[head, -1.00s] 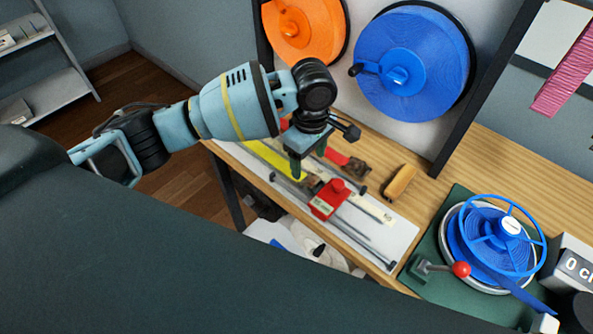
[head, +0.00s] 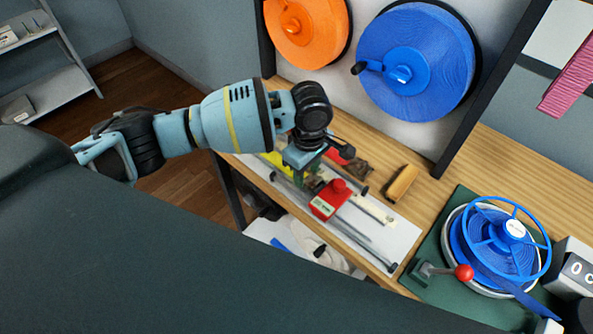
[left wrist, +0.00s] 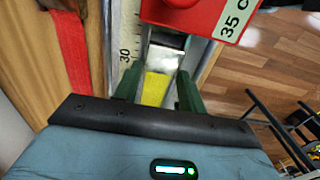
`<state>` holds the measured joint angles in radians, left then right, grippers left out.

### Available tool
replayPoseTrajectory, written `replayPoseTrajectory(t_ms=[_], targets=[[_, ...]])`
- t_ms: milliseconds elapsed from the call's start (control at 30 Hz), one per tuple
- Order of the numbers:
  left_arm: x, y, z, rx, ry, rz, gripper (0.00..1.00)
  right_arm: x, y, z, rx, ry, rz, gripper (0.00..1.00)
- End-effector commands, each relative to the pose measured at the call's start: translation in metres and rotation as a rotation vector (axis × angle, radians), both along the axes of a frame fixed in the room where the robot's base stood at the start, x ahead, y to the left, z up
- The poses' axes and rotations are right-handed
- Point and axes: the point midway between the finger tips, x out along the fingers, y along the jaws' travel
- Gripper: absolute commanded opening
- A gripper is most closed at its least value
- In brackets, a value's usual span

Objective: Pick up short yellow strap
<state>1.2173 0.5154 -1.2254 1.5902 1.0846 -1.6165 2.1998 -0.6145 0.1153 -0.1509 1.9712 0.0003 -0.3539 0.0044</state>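The yellow strap (head: 272,160) lies flat on the measuring board on the bench, mostly covered by my left gripper in the head view. In the left wrist view a short piece of the yellow strap (left wrist: 155,88) shows between the fingers. My left gripper (left wrist: 158,92) points down over it with its two dark green fingers apart, one on each side of the strap. Small gaps show beside the strap, and whether the fingertips touch it is hard to tell. The left gripper (head: 304,180) is low over the board in the head view. My right gripper is not in view.
A red stop block (head: 328,200) marked 35 stands close to the left gripper. A red strap (left wrist: 72,50) and a ruler scale (left wrist: 126,40) lie to one side. A wooden-handled brush (head: 401,182) and a blue-reel winder (head: 495,240) are further right.

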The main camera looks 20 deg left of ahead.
Motion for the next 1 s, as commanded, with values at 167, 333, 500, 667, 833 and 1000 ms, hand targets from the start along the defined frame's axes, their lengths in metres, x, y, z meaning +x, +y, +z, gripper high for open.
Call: replayPoseTrajectory(t_ms=[167, 333, 500, 667, 833, 1000], targets=[[0.000, 0.000, 0.000, 0.000, 0.000, 0.000, 0.14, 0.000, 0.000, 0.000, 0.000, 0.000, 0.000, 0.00], [0.000, 0.000, 0.000, 0.000, 0.000, 0.000, 0.14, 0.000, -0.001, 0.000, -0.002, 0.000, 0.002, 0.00], [0.000, 0.000, 0.012, 0.000, -0.002, -0.001, 0.14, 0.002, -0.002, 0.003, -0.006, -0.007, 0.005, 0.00], [0.001, 0.000, 0.041, -0.001, -0.007, 0.000, 0.14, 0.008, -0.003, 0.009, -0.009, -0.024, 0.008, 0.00], [0.001, -0.001, 0.073, -0.002, -0.007, -0.001, 0.14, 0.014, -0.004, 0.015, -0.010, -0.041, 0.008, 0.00], [0.001, -0.001, 0.094, -0.001, -0.004, -0.001, 0.14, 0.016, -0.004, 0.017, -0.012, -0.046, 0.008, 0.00]])
